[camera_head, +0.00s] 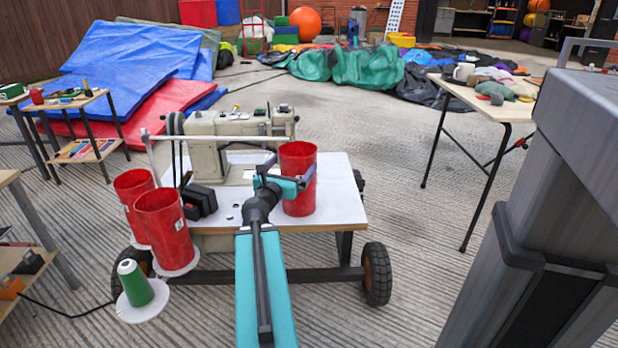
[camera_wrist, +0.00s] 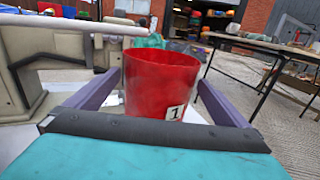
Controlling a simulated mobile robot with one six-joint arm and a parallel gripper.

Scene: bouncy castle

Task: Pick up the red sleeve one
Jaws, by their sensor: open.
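A red sleeve (camera_head: 300,205), shaped like an open-topped cup, stands upright on the white top of a sewing machine table (camera_head: 340,190), at the table's right. It shows close up in the wrist view (camera_wrist: 160,85), with a white label reading 1 low on its side. My gripper (camera_head: 289,168) is open, its purple fingers on either side of this sleeve. In the wrist view my gripper (camera_wrist: 158,82) has the sleeve between its fingers; I cannot tell whether they touch it. Two similar red sleeves, a nearer one (camera_head: 165,225) and one behind it (camera_head: 132,187), stand at the table's left.
A beige sewing machine (camera_head: 225,145) stands behind and left of the sleeve. A green thread cone (camera_head: 134,283) sits on a white disc at front left. A side table (camera_head: 480,105) with cloth pieces stands at right. Open floor lies between the tables.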

